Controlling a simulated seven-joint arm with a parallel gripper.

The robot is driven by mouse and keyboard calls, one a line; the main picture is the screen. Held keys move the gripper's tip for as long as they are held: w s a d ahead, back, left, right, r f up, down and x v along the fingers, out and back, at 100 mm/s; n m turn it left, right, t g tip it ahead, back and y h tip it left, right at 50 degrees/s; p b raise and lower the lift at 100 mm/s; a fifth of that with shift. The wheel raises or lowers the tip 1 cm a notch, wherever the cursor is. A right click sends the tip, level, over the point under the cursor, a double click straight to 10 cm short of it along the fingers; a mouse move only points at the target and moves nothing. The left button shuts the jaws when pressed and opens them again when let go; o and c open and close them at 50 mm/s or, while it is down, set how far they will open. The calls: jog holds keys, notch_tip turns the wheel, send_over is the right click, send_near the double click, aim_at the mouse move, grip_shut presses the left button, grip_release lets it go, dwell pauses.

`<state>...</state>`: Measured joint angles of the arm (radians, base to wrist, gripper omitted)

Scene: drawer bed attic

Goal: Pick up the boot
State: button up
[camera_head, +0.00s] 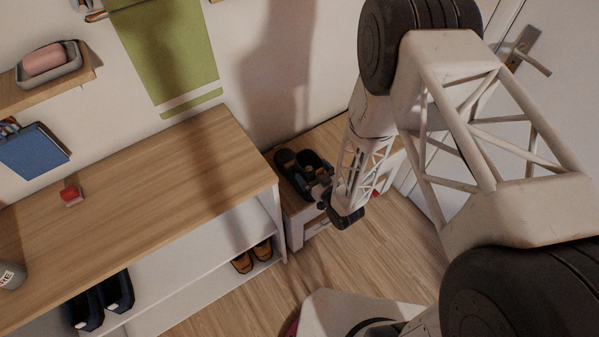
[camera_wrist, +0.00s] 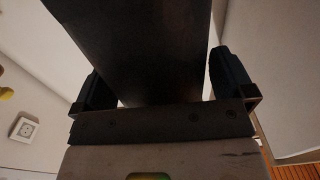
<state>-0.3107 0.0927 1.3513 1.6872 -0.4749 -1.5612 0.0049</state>
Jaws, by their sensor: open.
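A pair of dark boots (camera_head: 288,160) stands on a small wood-topped stand (camera_head: 291,201) beside the long bench. My gripper (camera_head: 321,192) is at the near side of this pair in the head view and partly covers it. In the wrist view, a large dark surface (camera_wrist: 140,40), likely one of these boots, fills the space between the two black fingers of my gripper (camera_wrist: 163,80). The jaws are open, with a finger on each side of it. I cannot tell whether either finger touches it. The boot's lower part is hidden.
The long wooden bench (camera_head: 130,195) is left of the stand. Brown shoes (camera_head: 252,256) and dark blue footwear (camera_head: 103,298) are on its lower shelf. A small red item (camera_head: 71,195) lies on top. A white door (camera_head: 480,125) is at right. Floor (camera_head: 370,255) shows in front.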

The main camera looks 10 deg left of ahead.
jog(key=c, duration=1.3)
jog(key=shift+r, duration=0.2)
jog(key=shift+r, duration=1.6)
jog(key=s+d, duration=0.2)
jog(key=s, duration=0.2)
jog(key=s+d+r, duration=0.1)
jog(key=s+d, duration=0.1)
jog(key=s, duration=0.3)
jog(key=s+d, duration=0.2)
jog(key=s, duration=0.3)
jog(key=shift+s+d+r, duration=0.2)
jog(key=shift+s+d, duration=0.05)
jog(key=shift+d, duration=0.1)
